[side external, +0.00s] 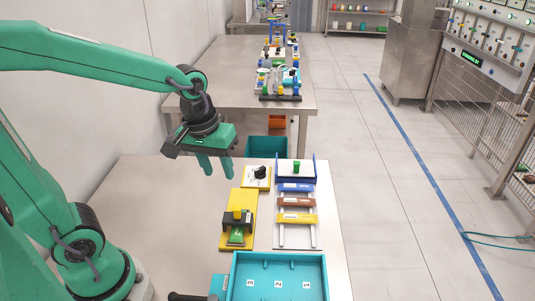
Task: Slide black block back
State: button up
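A black block (230,224) sits across a long yellow base (233,198) on the near table. It has a yellow piece (239,213) on top, and a green piece (236,238) lies just in front of it on the base. My gripper (215,177) hangs above the table, up and to the left of the yellow base. Its two green fingers point down with a gap between them, and nothing shows in the gap. It is apart from the black block.
A pale yellow plate with a black knob (260,172) lies behind the base. To the right is a rail rack (297,232) with coloured bars and a blue-sided holder (296,172) with a green piece. A teal numbered tray (322,280) stands in front. The table's left side is clear.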

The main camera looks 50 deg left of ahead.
aim_at(237, 209)
jog(key=w+f+n, duration=0.1)
jog(key=f, duration=0.1)
jog(key=w+f+n+g, duration=0.1)
jog(key=f, duration=0.1)
jog(key=w+d+f+n+g, duration=0.1)
jog(key=f, duration=0.1)
jog(key=shift+w, duration=0.3)
jog(key=shift+f, duration=3.85)
jog(key=shift+a, duration=0.1)
grip_shut()
